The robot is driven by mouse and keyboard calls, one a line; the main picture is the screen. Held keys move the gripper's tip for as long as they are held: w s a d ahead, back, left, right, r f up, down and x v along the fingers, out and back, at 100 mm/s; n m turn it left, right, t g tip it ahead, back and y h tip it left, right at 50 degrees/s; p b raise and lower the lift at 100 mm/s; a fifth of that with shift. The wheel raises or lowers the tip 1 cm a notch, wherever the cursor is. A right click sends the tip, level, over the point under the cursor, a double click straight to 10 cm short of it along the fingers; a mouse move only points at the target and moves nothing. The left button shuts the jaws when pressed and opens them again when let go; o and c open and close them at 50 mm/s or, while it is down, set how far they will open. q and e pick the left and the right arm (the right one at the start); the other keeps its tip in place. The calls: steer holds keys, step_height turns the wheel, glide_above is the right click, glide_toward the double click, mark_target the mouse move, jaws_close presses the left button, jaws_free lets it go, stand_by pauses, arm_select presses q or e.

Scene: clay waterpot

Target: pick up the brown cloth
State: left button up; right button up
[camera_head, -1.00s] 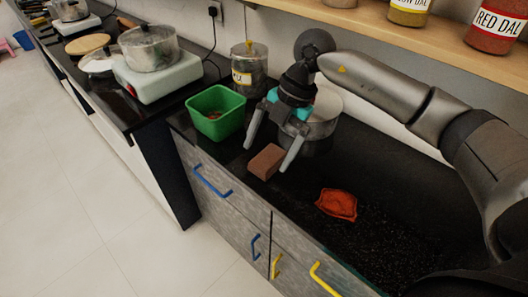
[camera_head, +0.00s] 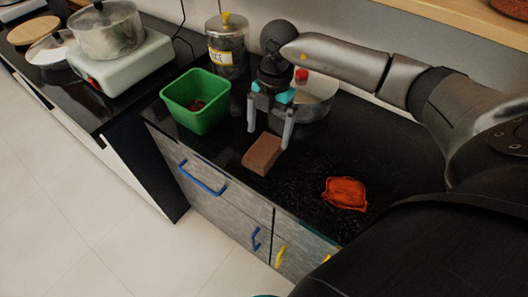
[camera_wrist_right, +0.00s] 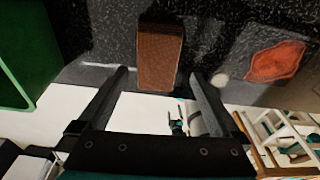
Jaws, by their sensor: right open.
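The brown cloth (camera_head: 262,153) is a block-shaped brown piece lying on the black counter near its front edge. It also shows in the right wrist view (camera_wrist_right: 160,57), upper middle. My right gripper (camera_head: 268,137) is open and empty, with its fingers pointing down just behind the brown cloth. In the right wrist view the cloth shows between and beyond the two fingertips (camera_wrist_right: 158,77). I cannot tell how high the fingertips are above the counter. My left gripper is not in view.
A green bin (camera_head: 196,117) stands left of the cloth, and an orange-red flat piece (camera_head: 345,194) lies to its right. Behind are a glass jar (camera_head: 226,55) and a metal pot (camera_head: 315,100). The counter between the cloth and the orange-red piece is clear.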

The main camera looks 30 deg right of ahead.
mark_target(264, 147)
steer(key=shift+a+f, duration=0.1)
steer(key=shift+f, duration=0.35)
steer(key=f, duration=0.2)
steer(key=a+f+b, duration=0.1)
steer(key=f, duration=0.1)
steer(key=shift+f, duration=0.4)
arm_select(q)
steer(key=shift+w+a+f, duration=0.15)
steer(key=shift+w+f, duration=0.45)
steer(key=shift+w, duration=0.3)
arm_select(e)
steer(key=shift+r, duration=0.1)
steer(key=shift+c, duration=1.4)
steer(key=c, duration=0.9)
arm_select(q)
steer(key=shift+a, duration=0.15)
arm_select(e)
steer(key=shift+o, duration=0.2)
steer(key=shift+r, duration=0.1)
